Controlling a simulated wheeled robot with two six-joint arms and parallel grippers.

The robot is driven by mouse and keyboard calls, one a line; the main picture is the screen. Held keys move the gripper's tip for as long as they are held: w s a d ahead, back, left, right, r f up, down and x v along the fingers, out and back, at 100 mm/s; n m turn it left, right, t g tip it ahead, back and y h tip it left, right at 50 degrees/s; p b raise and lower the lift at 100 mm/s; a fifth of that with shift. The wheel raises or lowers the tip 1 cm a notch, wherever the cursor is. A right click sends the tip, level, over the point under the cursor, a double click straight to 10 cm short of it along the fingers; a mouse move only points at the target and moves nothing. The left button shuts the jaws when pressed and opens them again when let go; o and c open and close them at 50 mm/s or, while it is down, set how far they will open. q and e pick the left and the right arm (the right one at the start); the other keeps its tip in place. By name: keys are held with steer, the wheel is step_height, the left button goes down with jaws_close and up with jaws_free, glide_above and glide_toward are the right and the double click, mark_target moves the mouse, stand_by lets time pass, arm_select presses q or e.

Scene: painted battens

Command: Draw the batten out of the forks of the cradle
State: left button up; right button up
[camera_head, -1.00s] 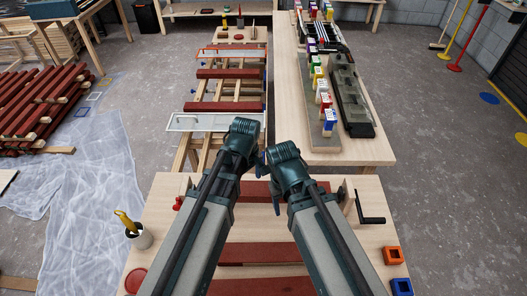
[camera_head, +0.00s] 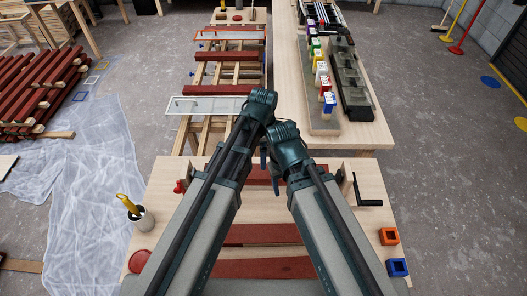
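Several red battens lie crosswise on the near bench (camera_head: 160,190). One batten (camera_head: 258,174) runs behind my forearms, close to the bench's far edge, between wooden uprights at left and right. Others (camera_head: 262,235) lie nearer me. More red battens (camera_head: 222,92) rest across a wooden rack beyond the bench. I cannot make out which supports are the cradle's forks. My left gripper (camera_head: 262,104) is over the bench's far edge, beside the rack. My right gripper (camera_head: 272,172) is just right of it, in front of the far batten. Wrists hide the fingertips, so neither grip shows.
A crank handle (camera_head: 367,195) sticks out at the bench's right. Orange (camera_head: 389,236) and blue (camera_head: 397,267) blocks are on the right edge. A cup with a yellow-handled tool (camera_head: 140,218) stands at left.

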mark_target(263, 173)
arm_select(q)
step_height(263, 173, down, 13)
steer(key=b, duration=1.2)
steer(key=shift+r, duration=0.15)
steer(key=shift+r, duration=0.1)
jaws_close()
steer(key=shift+c, duration=1.1)
jaws_free()
steer(key=c, duration=0.9)
steer(key=shift+o, duration=0.2)
steer(key=shift+r+p, duration=3)
steer(key=shift+p, duration=0.1)
